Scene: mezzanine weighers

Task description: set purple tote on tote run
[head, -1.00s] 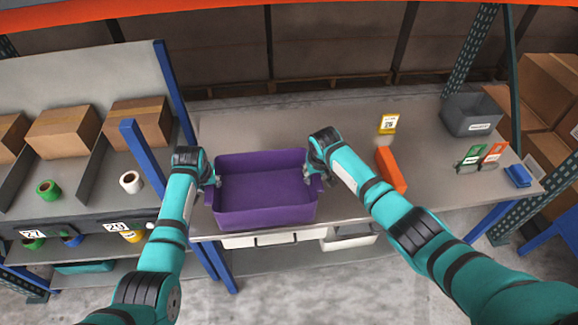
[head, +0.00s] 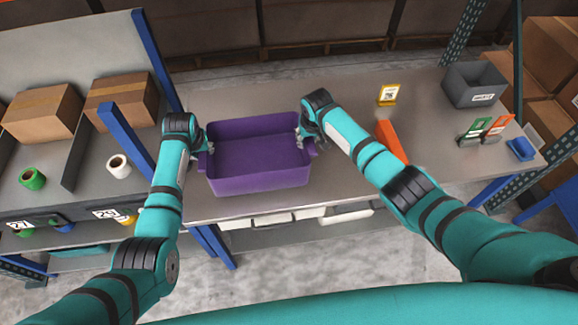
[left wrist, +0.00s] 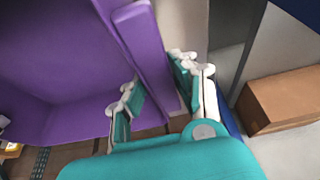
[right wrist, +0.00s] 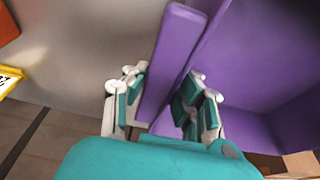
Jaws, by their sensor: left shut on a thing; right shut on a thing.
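The purple tote (head: 262,182) is empty, open at the top and roughly level over the grey table (head: 345,112), near its front edge. I cannot tell whether its base touches the tabletop. My left gripper (head: 207,146) is shut on the tote's left end, and my right gripper (head: 303,138) is shut on its right end. In the left wrist view the fingers (left wrist: 157,84) straddle a purple lip of the tote (left wrist: 55,50). In the right wrist view the fingers (right wrist: 166,92) straddle the opposite lip of the tote (right wrist: 250,70). No surface is clearly identifiable as the tote run.
A grey bin (head: 474,86), an orange block (head: 391,141), a yellow sign (head: 388,94), green and orange card holders and a blue tray (head: 521,149) occupy the table's right part. A rack with cartons (head: 42,112) and a blue post (head: 130,140) stands left. White bins sit below the tabletop.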

